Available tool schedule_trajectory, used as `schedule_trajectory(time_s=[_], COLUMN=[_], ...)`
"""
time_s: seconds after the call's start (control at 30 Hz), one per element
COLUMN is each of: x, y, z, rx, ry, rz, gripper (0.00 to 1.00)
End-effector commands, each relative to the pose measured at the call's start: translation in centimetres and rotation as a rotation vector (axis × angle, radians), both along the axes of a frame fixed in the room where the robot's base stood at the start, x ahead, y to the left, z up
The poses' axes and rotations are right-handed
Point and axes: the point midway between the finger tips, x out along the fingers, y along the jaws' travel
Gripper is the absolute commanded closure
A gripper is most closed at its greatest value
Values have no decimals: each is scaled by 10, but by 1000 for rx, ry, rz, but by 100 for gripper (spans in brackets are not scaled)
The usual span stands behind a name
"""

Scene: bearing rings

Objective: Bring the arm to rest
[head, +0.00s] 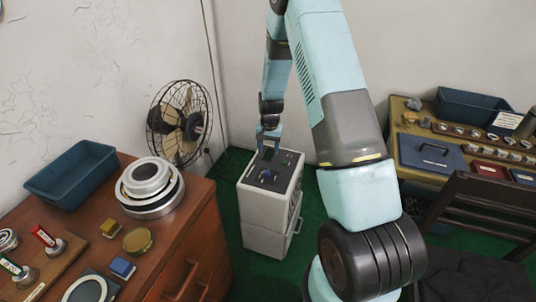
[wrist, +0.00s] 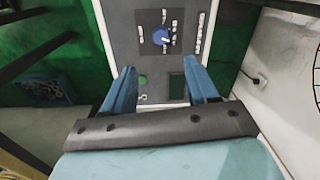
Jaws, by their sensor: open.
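My arm reaches up and forward over the room in the head view, and its end hangs down. My gripper (head: 269,142) is above a light grey cabinet (head: 262,208) with a dark panel on its top. In the wrist view my gripper (wrist: 158,92) shows two blue fingers set well apart, with nothing between them. Beyond the fingertips lies the dark top panel (wrist: 148,65) with a round blue knob (wrist: 161,36) and small pale labels. I cannot tell how far the fingertips are above the panel.
A wooden drawer cabinet (head: 190,250) at left carries stacked bearing rings (head: 150,186), a blue bin (head: 75,175) and small blocks. A wire fan (head: 182,122) stands behind. At right are a bench with parts (head: 410,125) and a dark chair (head: 480,215). Green floor lies between.

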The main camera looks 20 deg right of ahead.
Motion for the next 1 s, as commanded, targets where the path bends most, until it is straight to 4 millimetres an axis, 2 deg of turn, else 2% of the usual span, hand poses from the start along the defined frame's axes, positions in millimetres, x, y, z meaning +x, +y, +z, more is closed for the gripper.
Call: schedule_trajectory(time_s=[0.57, 0.67, 0.77, 1.0], x=[0, 0, -4, -20], y=[0, 0, 1, 2], z=[6, 22, 49, 126], rx=[0, 1, 2, 1], ry=[-4, -16, -34, -88], rz=[2, 11, 27, 78], gripper=[42, 42, 42, 42])
